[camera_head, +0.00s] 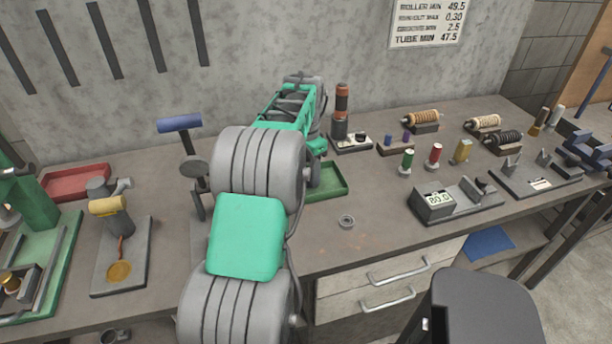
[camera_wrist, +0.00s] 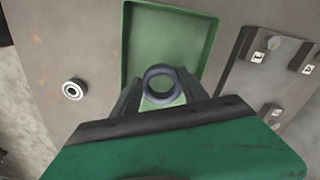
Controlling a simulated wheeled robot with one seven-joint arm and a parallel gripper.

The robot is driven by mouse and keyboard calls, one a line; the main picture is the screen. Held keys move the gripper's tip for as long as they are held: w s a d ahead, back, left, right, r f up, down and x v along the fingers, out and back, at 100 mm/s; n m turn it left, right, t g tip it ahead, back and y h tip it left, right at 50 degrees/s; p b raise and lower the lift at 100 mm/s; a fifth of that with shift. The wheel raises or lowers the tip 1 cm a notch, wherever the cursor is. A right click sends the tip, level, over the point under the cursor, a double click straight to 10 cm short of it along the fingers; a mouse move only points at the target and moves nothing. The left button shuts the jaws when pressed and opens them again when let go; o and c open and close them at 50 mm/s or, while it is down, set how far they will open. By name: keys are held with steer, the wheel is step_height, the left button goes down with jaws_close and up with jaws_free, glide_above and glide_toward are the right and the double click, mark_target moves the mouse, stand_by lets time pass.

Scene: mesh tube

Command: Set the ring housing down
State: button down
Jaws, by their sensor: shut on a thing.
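The ring housing (camera_wrist: 147,84), a dark blue-grey ring, is held between the fingers of my gripper (camera_wrist: 160,88) in the wrist view. My gripper is shut on it, and the ring's open hole faces the camera. Behind it in the wrist view lies a shallow green tray (camera_wrist: 150,38), whose floor shows through the hole. The tray also shows in the head view (camera_head: 330,183), partly covered by my arm. I cannot tell how high the ring is above the tray floor. In the head view my arm hides the gripper and the ring.
A small metal ring part (camera_head: 346,221) lies on the bench (camera_head: 375,205) right of the tray; it also shows in the wrist view (camera_wrist: 73,90). A grey fixture plate (camera_wrist: 245,85) stands close to the tray's other side. A gauge with a display (camera_head: 436,202) and several spools stand farther right.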

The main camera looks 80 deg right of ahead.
steer(key=shift+f, duration=0.8)
steer(key=shift+f, duration=0.2)
steer(key=c, duration=0.6)
jaws_free()
steer(key=shift+a, duration=0.1)
step_height(320, 180, up, 12)
steer(key=shift+r, duration=0.15)
